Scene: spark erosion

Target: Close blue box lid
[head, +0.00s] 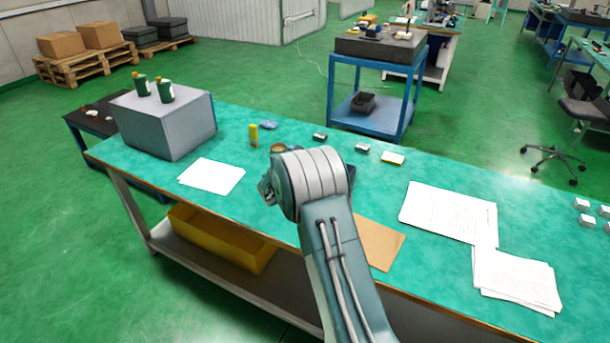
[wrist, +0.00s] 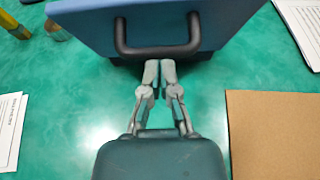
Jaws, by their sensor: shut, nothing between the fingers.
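The blue box (wrist: 80,30) shows at the top of the wrist view as a broad blue panel with a black handle (wrist: 158,52). I cannot tell whether this panel is the lid or a side, or how far the lid stands open. My gripper (wrist: 159,75) is shut and empty, its fingertips together just below the middle of the handle. I cannot tell whether they touch the panel. In the head view my arm hides the gripper and nearly all of the box.
A brown board (wrist: 275,130) lies right of my gripper on the green tabletop (wrist: 60,90). Papers (head: 450,213) lie further right, and white sheets (head: 212,175) lie left. A grey block (head: 165,125) with green bottles stands at the left end. Small boxes (head: 392,158) lie behind.

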